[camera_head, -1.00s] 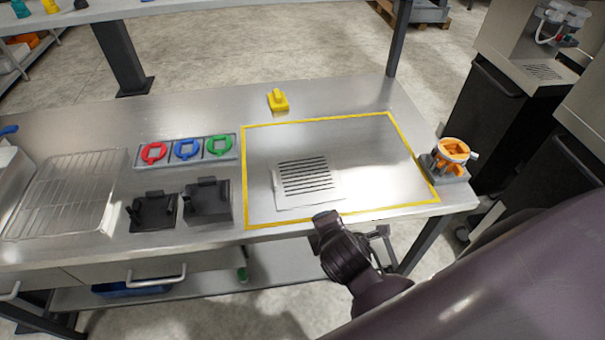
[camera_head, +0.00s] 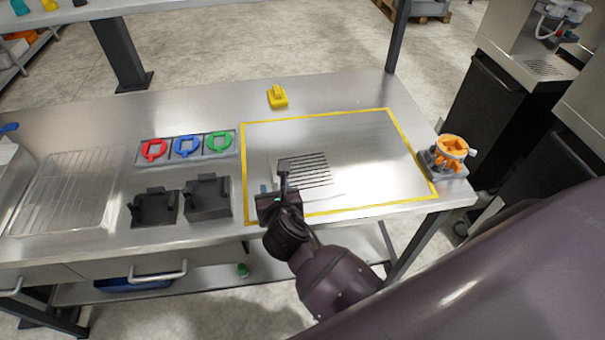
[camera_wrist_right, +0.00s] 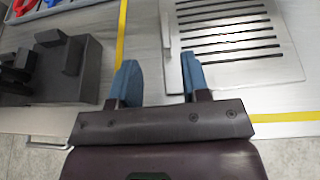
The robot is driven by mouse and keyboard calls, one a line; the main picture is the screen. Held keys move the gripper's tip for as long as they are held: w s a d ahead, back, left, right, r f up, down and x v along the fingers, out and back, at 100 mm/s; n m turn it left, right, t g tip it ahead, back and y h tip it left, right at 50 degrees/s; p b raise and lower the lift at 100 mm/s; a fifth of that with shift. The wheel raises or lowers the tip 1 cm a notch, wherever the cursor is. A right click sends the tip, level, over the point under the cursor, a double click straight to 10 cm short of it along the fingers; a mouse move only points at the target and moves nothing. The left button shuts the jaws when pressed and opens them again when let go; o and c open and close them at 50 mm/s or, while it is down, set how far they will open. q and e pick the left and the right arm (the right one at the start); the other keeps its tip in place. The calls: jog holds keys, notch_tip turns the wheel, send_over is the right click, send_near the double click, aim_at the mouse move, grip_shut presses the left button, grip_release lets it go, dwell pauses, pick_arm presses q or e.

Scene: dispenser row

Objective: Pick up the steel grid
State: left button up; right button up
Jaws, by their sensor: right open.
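The steel grid (camera_head: 313,172), a flat plate with dark parallel slots, lies on the table inside the yellow-taped rectangle. In the right wrist view the steel grid (camera_wrist_right: 232,42) fills the upper right. My right gripper (camera_head: 273,184) is open and empty at the grid's near left corner, hiding part of it. In the wrist view the blue fingertips of my right gripper (camera_wrist_right: 160,77) stand apart. The right finger shows over the plate's left edge, the left finger over bare table. I cannot tell whether they touch. My left gripper is not in view.
Two black holders (camera_head: 207,198) stand left of the tape, close to my right gripper. Behind them is a tray with red, blue and green rings (camera_head: 187,147). A wire rack (camera_head: 66,190) lies further left. An orange fixture (camera_head: 452,153) stands at the right corner. The taped area's right side is clear.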

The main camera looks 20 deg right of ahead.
aim_at(274, 173)
jog(key=shift+d+x, duration=0.15)
jog(key=shift+x, duration=1.75)
jog(key=shift+d+x, duration=0.2)
jog(key=shift+x, duration=1.7)
jog(key=shift+s, duration=0.1)
grip_shut()
